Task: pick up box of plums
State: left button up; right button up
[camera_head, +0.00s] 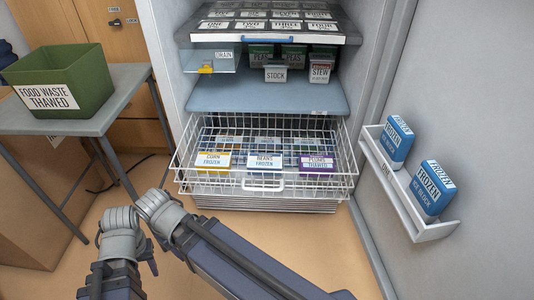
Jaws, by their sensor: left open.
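The box of plums (318,163) has a white label with a purple border reading PLUMS THAWED. It sits at the front right of the pulled-out white wire basket (278,185), low in the fridge. The front wires partly cover it. My left gripper (112,280) is at the bottom left, cut off by the lower picture edge, open and far from the box. Its fingertips are not clearly seen. My right gripper is not in view.
A beans box (265,162) and a corn box (214,161) share the basket. Above is a blue shelf (265,95) with labelled tubs. A green bin (62,78) stands on a side table (125,80). The open door (440,100) bounds the right. Floor in front is clear.

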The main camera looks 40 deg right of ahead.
aim_at(307, 162)
jog(key=z, duration=1.2)
